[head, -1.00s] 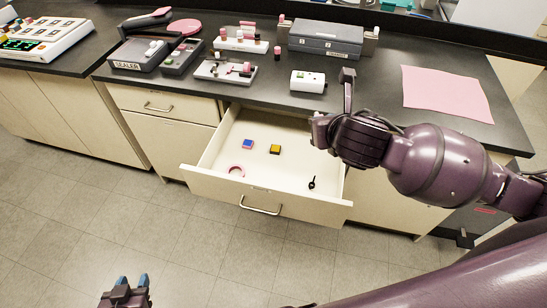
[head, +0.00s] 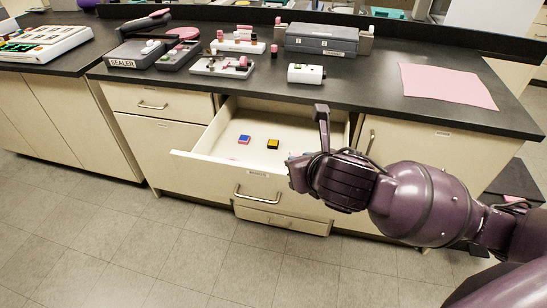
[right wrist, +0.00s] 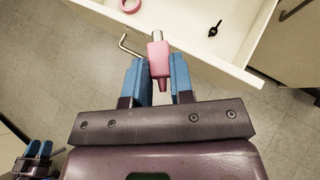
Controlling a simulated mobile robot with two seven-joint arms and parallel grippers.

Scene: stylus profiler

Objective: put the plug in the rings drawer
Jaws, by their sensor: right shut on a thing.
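The plug (right wrist: 158,58), pink with a grey tip, is held between the blue fingers of my right gripper (right wrist: 158,82). In the head view that gripper (head: 293,172) is at the front right of the open drawer (head: 208,172), with its arm hiding the plug and the drawer's right part. The wrist view shows the plug outside the drawer's front panel (right wrist: 215,62), near the handle. The drawer holds a pink ring (right wrist: 130,5), a black ring-shaped piece (right wrist: 214,30), a blue block (head: 244,139) and a yellow block (head: 273,144). My left gripper (right wrist: 39,149) shows empty, fingers slightly apart.
The black counter (head: 365,85) above holds a sealer (head: 130,55), a white device (head: 306,74), a grey case (head: 320,39) and a pink sheet (head: 447,86). A lower drawer front (head: 282,221) is below the open drawer. The floor in front is clear.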

